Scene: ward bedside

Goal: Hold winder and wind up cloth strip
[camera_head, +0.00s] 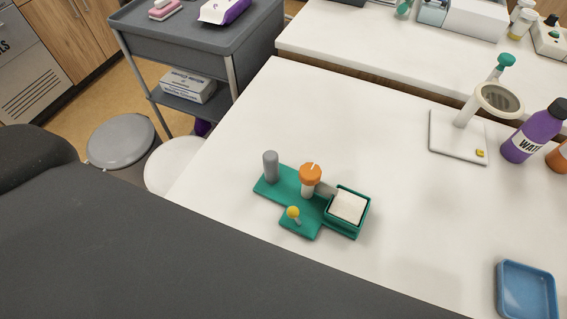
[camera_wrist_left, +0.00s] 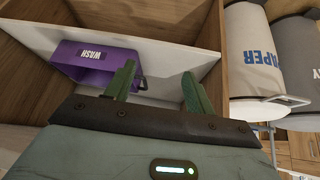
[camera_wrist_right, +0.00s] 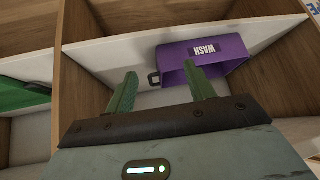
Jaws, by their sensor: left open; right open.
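The winder stands on the white table in the head view. It has a green base (camera_head: 298,221), a grey upright post (camera_head: 270,166) at its left, an orange-topped spindle (camera_head: 310,174) in the middle and a yellow-knobbed lever (camera_head: 293,212) in front. A green tray (camera_head: 357,222) at its right holds the white cloth (camera_head: 348,206). A pale strip (camera_head: 327,189) shows between spindle and tray. My left gripper (camera_wrist_left: 160,82) is open and empty in the left wrist view. My right gripper (camera_wrist_right: 158,86) is open and empty in the right wrist view. Neither gripper shows in the head view.
A white stand with a round dish (camera_head: 499,98), a purple bottle (camera_head: 535,135) and a blue tray (camera_head: 526,291) are on the table's right. A grey cart (camera_head: 205,40) stands behind left. Both wrist views show a purple WASH bin (camera_wrist_left: 98,68) in shelving. Table around the winder is clear.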

